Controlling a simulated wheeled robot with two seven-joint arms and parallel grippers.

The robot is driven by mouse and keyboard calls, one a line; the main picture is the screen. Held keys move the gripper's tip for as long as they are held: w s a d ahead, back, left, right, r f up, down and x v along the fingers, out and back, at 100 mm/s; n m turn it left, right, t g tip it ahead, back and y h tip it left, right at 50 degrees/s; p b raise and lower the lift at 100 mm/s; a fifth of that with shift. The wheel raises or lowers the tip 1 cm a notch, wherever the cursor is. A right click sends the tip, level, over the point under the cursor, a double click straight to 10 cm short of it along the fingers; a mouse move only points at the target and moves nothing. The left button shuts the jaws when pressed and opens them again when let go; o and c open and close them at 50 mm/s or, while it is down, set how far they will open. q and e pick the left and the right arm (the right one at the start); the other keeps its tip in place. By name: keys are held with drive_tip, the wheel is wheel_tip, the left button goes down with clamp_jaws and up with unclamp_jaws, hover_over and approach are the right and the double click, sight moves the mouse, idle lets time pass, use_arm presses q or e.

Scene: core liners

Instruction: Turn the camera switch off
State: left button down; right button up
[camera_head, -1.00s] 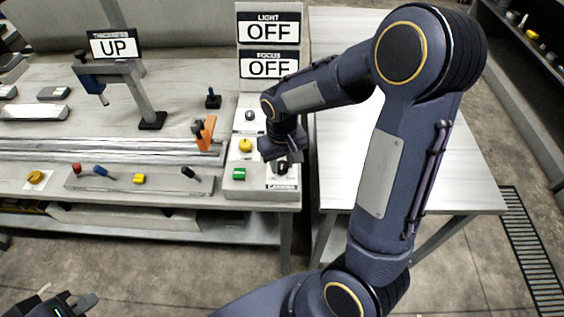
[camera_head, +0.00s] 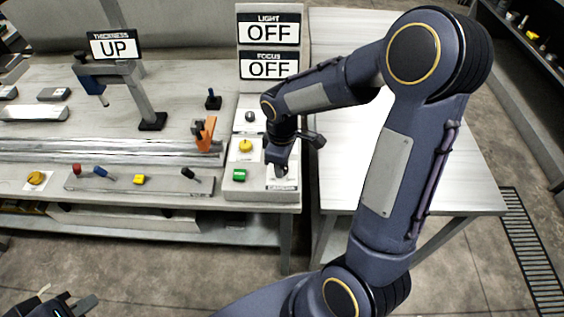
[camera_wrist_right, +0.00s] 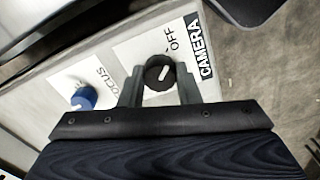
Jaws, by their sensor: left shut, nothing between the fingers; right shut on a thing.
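The camera switch (camera_wrist_right: 152,72) is a black round knob with a white pointer line, on a white plate marked OFF beside a CAMERA label (camera_wrist_right: 203,58). In the right wrist view its pointer slants up and right, roughly towards the OFF mark. My right gripper (camera_wrist_right: 160,85) has one finger on each side of the knob and is shut on it. In the head view my right gripper (camera_head: 280,165) is over the front right corner of the switch panel (camera_head: 233,184) and mostly hides the knob. My left gripper (camera_head: 78,306) is shut and empty at the lower left, away from the bench.
A blue FOCUS knob (camera_wrist_right: 84,98) sits beside the camera switch. A yellow knob (camera_head: 246,145) and a green button (camera_head: 239,175) are close to my right gripper. LIGHT and FOCUS signs (camera_head: 269,28) both read OFF. A bare white table (camera_head: 440,170) stands to the right.

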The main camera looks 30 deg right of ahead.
drive_tip(key=shift+n, duration=0.3)
idle(0.4)
drive_tip(key=o, duration=1)
wheel_tip(320, 180, up, 7)
drive_tip(key=shift+r, duration=0.4)
